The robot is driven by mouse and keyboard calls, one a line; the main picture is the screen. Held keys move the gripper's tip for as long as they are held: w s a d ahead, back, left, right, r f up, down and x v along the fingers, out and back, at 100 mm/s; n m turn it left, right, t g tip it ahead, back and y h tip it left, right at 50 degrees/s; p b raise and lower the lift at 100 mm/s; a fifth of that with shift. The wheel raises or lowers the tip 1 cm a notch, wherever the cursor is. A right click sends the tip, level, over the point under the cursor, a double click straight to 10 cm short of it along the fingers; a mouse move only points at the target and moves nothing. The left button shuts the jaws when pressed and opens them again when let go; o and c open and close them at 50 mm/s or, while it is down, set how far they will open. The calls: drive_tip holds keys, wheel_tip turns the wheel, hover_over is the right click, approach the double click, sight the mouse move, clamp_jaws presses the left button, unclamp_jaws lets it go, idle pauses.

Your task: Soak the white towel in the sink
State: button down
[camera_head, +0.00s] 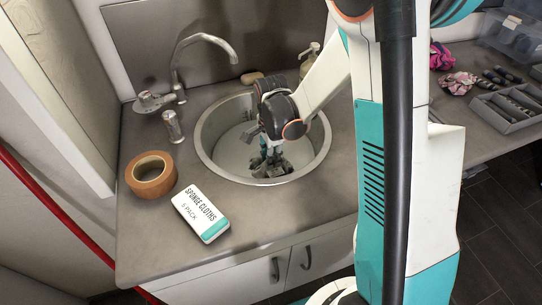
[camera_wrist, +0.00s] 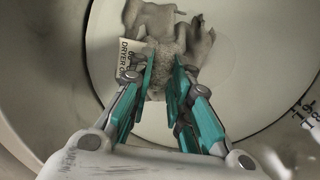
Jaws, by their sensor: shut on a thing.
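The towel looks pale grey and crumpled. It lies low in the round sink basin (camera_head: 222,160), as a small grey bundle (camera_head: 272,171) under my gripper (camera_head: 268,152). The wrist view shows the towel (camera_wrist: 165,45) between the fingertips of my gripper (camera_wrist: 164,72), its folds spreading beyond them. A white label with black print, partly reading "DRYER", shows at its left side. My gripper reaches down into the basin and is shut on the towel. Part of the towel is hidden by the fingers. I cannot tell whether the basin holds water.
A chrome faucet (camera_head: 205,40) and a lever handle (camera_head: 150,102) stand behind and left of the basin. A brown tape roll (camera_head: 151,174) and a sponge cloths pack (camera_head: 201,214) lie on the counter at left. A grey tray (camera_head: 505,108) stands far right.

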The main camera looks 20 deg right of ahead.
drive_tip(key=c, duration=1.4)
unclamp_jaws()
drive_tip(key=shift+r, duration=0.1)
wheel_tip(320, 180, up, 12)
drive_tip(key=s+r+n+t, duration=0.2)
drive_tip(key=s+r+n, duration=0.1)
drive_tip(key=s+n, duration=0.2)
drive_tip(key=s+r+n+t, duration=0.2)
drive_tip(key=s+r+n, duration=0.1)
drive_tip(key=s+n, duration=0.3)
drive_tip(key=s+r+n+t, duration=0.3)
drive_tip(key=s+n, duration=0.3)
drive_tip(key=shift+s+r, duration=0.2)
drive_tip(key=shift+r, duration=0.05)
